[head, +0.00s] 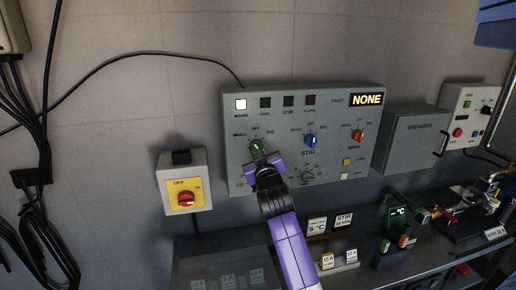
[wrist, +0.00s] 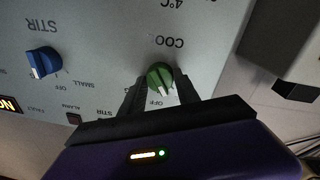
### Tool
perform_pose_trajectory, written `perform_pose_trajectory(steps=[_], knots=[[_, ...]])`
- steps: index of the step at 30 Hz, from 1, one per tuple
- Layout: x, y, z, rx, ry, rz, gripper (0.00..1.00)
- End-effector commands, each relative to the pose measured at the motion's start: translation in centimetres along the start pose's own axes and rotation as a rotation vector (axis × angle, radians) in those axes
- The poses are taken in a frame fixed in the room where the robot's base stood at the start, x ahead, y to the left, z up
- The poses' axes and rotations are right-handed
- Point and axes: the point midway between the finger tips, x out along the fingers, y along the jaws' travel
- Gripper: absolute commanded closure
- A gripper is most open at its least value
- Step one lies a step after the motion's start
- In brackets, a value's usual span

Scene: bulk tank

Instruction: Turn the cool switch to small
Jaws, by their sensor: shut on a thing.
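The cool switch is a green knob (head: 257,146) at the left of the grey control panel, with SMALL, OFF and BIG printed around it. My gripper (head: 259,152) reaches it from below and partly hides it. In the wrist view, which shows the panel upside down, the green knob (wrist: 159,76) sits between my two dark fingertips (wrist: 160,83), which are shut on it. Its white pointer end lies close to the OFF print, slightly to the right of it in that view. The SMALL print by this knob is hidden in the wrist view.
The blue stir knob (head: 310,141) and orange wash knob (head: 358,136) are to the right. The fault display (head: 367,100) reads NONE; the mains lamp (head: 240,104) is lit, the lamps beside it dark. A red-yellow isolator (head: 185,199) hangs lower left. The bench below holds cards and fittings.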

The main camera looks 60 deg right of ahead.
Motion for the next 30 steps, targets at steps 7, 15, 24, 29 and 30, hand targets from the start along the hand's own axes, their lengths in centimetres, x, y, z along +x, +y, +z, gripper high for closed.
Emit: perform_pose_trajectory(steps=[7, 15, 24, 29, 30], knots=[[0.0, 0.05, -0.07, -0.168, 0.011, -0.003, 1.0], [-0.02, 0.0, -0.01, -0.27, 0.019, -0.005, 1.0], [-0.01, -0.02, 0.03, -0.3, 0.023, -0.005, 1.0], [-0.01, -0.03, 0.04, -0.3, 0.023, -0.005, 1.0], [-0.01, -0.03, 0.03, -0.3, 0.023, -0.005, 1.0]])
